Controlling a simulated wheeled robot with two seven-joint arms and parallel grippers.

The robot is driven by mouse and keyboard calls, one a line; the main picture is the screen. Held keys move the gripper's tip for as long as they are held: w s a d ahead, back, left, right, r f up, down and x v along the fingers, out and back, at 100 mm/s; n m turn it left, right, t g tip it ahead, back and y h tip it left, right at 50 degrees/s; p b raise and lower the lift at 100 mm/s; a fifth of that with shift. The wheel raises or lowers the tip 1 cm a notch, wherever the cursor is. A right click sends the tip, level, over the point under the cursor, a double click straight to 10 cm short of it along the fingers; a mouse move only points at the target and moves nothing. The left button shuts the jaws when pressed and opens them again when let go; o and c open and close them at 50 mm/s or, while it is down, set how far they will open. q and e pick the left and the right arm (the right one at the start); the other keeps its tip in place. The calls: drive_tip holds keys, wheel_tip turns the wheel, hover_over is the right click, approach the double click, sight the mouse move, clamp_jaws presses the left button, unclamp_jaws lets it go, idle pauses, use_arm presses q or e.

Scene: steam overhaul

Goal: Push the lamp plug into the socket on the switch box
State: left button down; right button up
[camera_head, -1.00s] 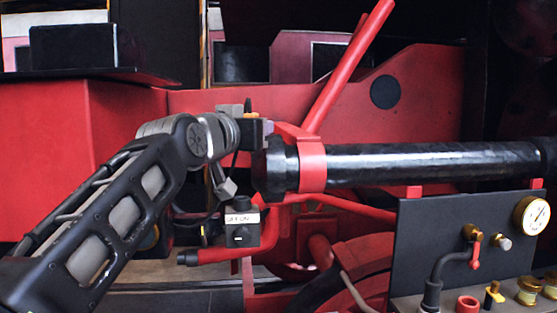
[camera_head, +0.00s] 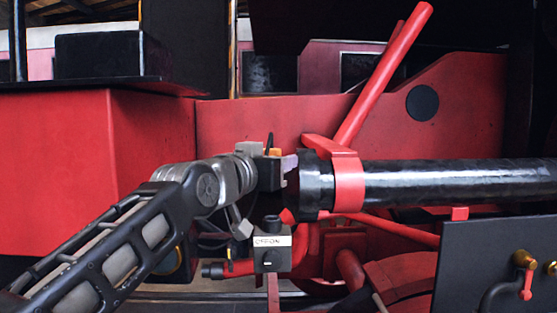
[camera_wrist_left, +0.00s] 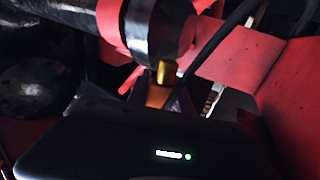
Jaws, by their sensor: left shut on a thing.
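The brass tip also shows in the left wrist view (camera_wrist_left: 166,72). My right gripper is not in view.
The thick black pipe (camera_head: 450,182) with a red clamp (camera_head: 348,182) lies right of my left gripper. A slanted red lever (camera_head: 385,75) rises behind it. A dark panel with a red-handled valve (camera_head: 526,280) stands at lower right. Dark cables hang left of the box.

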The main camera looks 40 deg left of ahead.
use_arm(q)
wheel_tip(320, 180, down, 3)
drive_tip(key=shift+f+b, duration=0.1)
drive_tip(key=shift+b, duration=0.4)
drive_tip(key=shift+s+f+b, duration=0.1)
drive_tip(key=shift+f+b, duration=0.4)
drive_tip(key=shift+f, duration=0.2)
drive_tip(key=shift+d+f+b, duration=0.1)
drive_tip(key=shift+f+b, duration=0.35)
drive_tip(key=shift+b, duration=0.6)
idle(0.8)
drive_tip(key=shift+f+b, duration=0.9)
drive_tip(key=shift+b, duration=0.5)
idle(1.2)
drive_tip(key=shift+f, duration=0.1)
drive_tip(key=c, duration=1.1)
unclamp_jaws()
drive_tip(key=shift+o, duration=0.2)
